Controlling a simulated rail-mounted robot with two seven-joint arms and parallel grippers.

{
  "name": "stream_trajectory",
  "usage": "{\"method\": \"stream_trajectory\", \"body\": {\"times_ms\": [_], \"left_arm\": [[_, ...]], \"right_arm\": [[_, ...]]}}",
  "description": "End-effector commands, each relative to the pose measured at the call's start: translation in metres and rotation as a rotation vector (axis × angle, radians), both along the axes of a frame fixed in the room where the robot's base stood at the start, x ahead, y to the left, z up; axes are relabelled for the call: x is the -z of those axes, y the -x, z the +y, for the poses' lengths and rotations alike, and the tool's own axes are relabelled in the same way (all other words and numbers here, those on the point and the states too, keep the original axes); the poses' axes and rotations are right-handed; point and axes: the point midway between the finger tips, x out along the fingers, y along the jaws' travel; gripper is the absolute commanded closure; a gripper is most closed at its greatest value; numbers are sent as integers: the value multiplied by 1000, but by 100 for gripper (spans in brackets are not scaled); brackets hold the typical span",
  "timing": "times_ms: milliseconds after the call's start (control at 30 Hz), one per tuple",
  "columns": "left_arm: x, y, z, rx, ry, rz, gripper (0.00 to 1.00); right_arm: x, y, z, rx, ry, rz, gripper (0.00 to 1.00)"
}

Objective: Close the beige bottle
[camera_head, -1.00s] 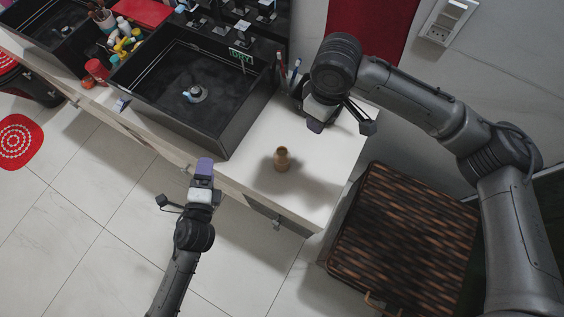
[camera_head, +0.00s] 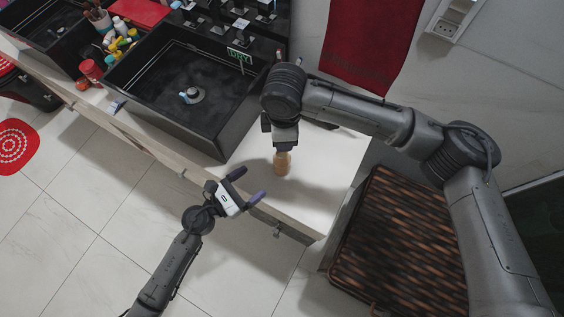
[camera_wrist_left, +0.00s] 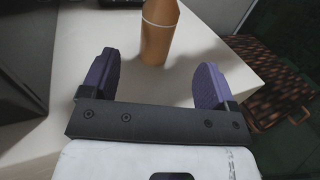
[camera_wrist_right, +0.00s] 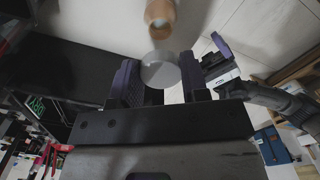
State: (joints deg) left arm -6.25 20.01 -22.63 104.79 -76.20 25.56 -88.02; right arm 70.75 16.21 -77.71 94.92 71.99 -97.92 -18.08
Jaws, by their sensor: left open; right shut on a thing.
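The beige bottle (camera_head: 282,165) stands upright on the white counter near its front edge. It also shows in the left wrist view (camera_wrist_left: 159,35), and its narrow open neck faces me in the right wrist view (camera_wrist_right: 160,12). My right gripper (camera_head: 285,147) is directly above the bottle, shut on a pale round cap (camera_wrist_right: 160,71). The cap and bottle neck look slightly apart in the right wrist view. My left gripper (camera_head: 248,186) is open and empty at the counter's front edge. Its fingers point toward the bottle, which stands beyond them, roughly between the two in the left wrist view.
A black vessel sink (camera_head: 222,135) stands left of the bottle. A red towel (camera_head: 366,45) hangs on the wall behind. A woven brown basket (camera_head: 410,235) stands right of the counter. The counter (camera_head: 325,195) right of the bottle is clear.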

Motion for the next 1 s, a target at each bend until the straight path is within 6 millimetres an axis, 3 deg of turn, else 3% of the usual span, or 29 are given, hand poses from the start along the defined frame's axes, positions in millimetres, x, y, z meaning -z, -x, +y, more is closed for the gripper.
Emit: {"method": "stream_trajectory", "body": {"times_ms": [267,700,1000], "left_arm": [[-1,-8,-9,-2,4,-2,19],[-1,-51,-64,-2,5,0,19],[-1,-71,-88,-3,4,0,19]], "right_arm": [[0,0,0,1,0,0,80],[0,0,0,2,0,0,80],[0,0,0,2,0,1,80]]}}
